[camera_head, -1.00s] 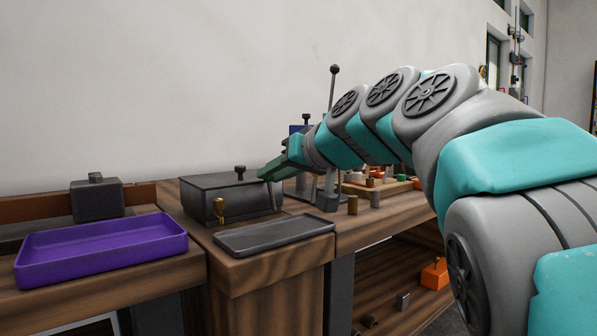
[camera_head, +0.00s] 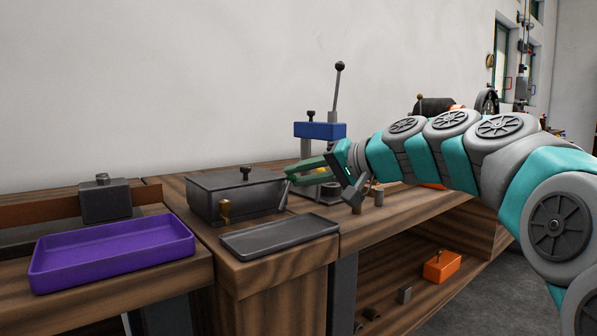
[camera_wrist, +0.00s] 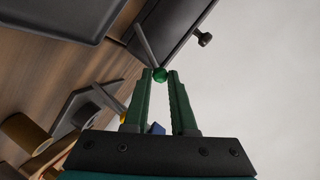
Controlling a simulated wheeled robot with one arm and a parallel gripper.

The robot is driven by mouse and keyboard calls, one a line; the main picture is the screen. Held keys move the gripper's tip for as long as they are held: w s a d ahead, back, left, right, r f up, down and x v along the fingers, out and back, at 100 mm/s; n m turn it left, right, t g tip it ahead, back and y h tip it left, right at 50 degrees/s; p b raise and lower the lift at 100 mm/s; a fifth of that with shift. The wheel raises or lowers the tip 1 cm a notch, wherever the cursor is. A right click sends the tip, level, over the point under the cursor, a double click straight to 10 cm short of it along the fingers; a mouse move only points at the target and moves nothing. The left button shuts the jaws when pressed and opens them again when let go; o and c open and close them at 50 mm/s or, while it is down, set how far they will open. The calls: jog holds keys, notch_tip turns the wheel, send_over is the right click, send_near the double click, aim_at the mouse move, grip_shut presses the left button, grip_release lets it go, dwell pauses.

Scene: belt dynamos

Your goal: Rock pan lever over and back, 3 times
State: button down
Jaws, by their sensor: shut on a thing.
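The pan lever is a thin grey rod (camera_wrist: 144,44) ending in a green ball knob (camera_wrist: 160,75). In the wrist view the knob sits between the two green fingertips of my gripper (camera_wrist: 161,73), which are shut on it. In the head view my gripper (camera_head: 289,179) reaches in from the right, and the short lever rod (camera_head: 284,198) stands below its fingertips, leaning slightly right. The rod is just in front of the right end of a dark lidded box (camera_head: 225,204). The lever's foot is hard to make out, and the knob is hidden by the fingers.
A flat dark tray (camera_head: 280,237) lies in front of the lever. A purple tray (camera_head: 112,256) is at left. Behind my gripper stands a blue-topped press (camera_head: 320,131) with a tall ball-ended handle (camera_head: 338,85). Small brass and grey cylinders stand close to my wrist.

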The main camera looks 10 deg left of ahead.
jog(key=shift+f, duration=0.1)
dwell(0.3)
jog(key=c, duration=0.7)
grip_release()
jog(key=shift+c, duration=0.2)
jog(key=shift+d, duration=0.15)
jog(key=v, duration=0.7)
jog(key=shift+d, duration=0.2)
jog(key=shift+s, duration=0.15)
